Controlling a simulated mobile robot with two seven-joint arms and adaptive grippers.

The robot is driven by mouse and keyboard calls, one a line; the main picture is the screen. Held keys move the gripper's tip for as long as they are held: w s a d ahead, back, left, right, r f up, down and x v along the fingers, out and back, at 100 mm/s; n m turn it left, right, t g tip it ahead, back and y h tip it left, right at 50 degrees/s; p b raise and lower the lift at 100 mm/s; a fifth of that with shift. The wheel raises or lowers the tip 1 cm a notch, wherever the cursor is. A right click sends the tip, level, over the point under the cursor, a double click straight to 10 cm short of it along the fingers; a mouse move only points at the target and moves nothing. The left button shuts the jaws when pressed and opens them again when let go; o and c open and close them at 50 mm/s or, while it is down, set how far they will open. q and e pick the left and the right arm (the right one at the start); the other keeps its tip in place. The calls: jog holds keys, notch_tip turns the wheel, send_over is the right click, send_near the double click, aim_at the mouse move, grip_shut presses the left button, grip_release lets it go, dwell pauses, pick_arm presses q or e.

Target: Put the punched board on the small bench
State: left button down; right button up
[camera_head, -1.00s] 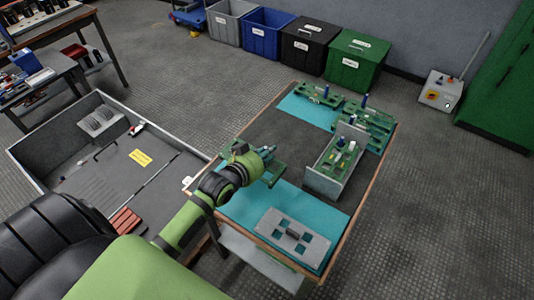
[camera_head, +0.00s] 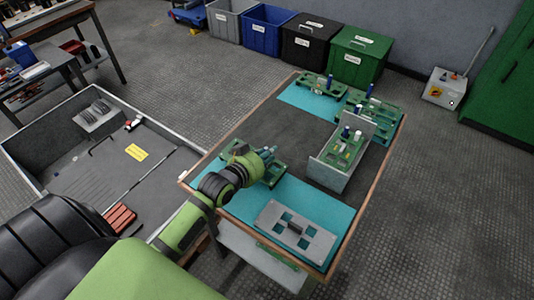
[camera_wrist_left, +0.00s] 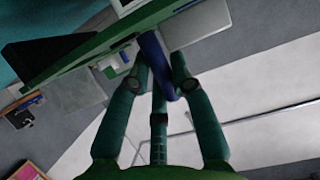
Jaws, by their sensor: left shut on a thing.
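My left gripper (camera_head: 270,157) is shut on a green board (camera_head: 272,174), which I take to be the punched board. In the left wrist view the fingers (camera_wrist_left: 160,85) close around a blue upright part (camera_wrist_left: 153,60) of the green board (camera_wrist_left: 80,65). In the head view the board is over the wood-edged table, partly hidden by the gripper. Whether it touches the table is unclear. A small low bench (camera_head: 62,66), holding several items, stands at the far left, well away from the gripper. My right gripper is not in view.
On the table are a grey plate with square holes (camera_head: 318,240), a grey open-topped box (camera_head: 325,174) and green boards (camera_head: 385,108) with upright parts. A large grey tray (camera_head: 75,185) lies left of the table. Several bins stand behind.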

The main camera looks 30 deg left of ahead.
pick_arm(q)
jog(key=shift+s+r+p, duration=0.1)
jog(key=shift+p, duration=0.6)
dwell(0.6)
jog(key=shift+f, duration=0.7)
dwell(1.0)
jog(key=c, duration=1)
grip_release()
jog(key=shift+s, duration=0.1)
jog(key=v, duration=1.2)
jog(key=shift+r, duration=0.1)
